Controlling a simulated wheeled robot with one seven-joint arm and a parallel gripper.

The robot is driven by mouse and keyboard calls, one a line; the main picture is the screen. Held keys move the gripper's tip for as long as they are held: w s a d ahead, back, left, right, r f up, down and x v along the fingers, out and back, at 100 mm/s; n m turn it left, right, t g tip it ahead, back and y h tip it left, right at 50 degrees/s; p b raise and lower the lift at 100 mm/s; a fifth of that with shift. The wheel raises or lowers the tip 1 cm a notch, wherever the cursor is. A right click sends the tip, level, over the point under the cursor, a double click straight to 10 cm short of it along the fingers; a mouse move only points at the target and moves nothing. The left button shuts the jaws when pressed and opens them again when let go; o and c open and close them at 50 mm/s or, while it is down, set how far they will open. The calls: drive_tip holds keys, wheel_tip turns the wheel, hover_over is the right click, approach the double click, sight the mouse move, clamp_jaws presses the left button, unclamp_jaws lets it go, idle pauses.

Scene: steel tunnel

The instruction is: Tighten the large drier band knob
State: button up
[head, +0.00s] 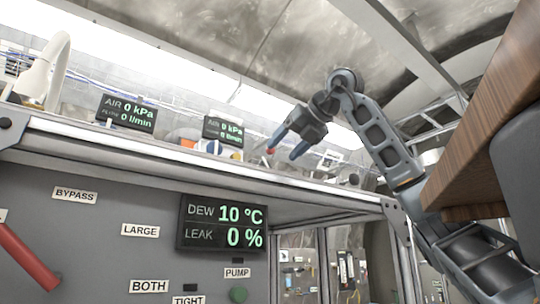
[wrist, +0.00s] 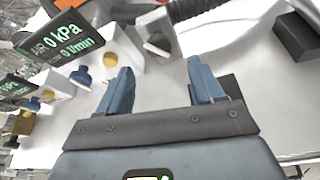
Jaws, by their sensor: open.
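My gripper (head: 286,147) is raised above the bench top in the head view, its two blue fingers apart and pointing down-left. A small red thing shows by one fingertip. In the wrist view my gripper (wrist: 159,67) is open, with nothing between its fingers. Beyond the fingers is a pale block with a dark, white-tipped part (wrist: 157,46). A blue knob (wrist: 81,76) and a yellow round part (wrist: 108,57) sit left of the left finger. I cannot tell which part is the large drier band knob. A LARGE label (head: 140,230) is on the grey front panel.
The bench's metal front rail (head: 200,166) runs below my gripper. A DEW/LEAK display (head: 222,225) hangs on the panel. Two AIR displays stand on the bench, one here (head: 126,113). A dark block (wrist: 298,36) lies at right in the wrist view, with bare white surface near it.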

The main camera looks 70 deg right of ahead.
sight(266, 165)
drive_tip(key=x, duration=0.7)
drive_tip(key=shift+w+f+p, duration=0.15)
drive_tip(key=shift+w+p, duration=0.25)
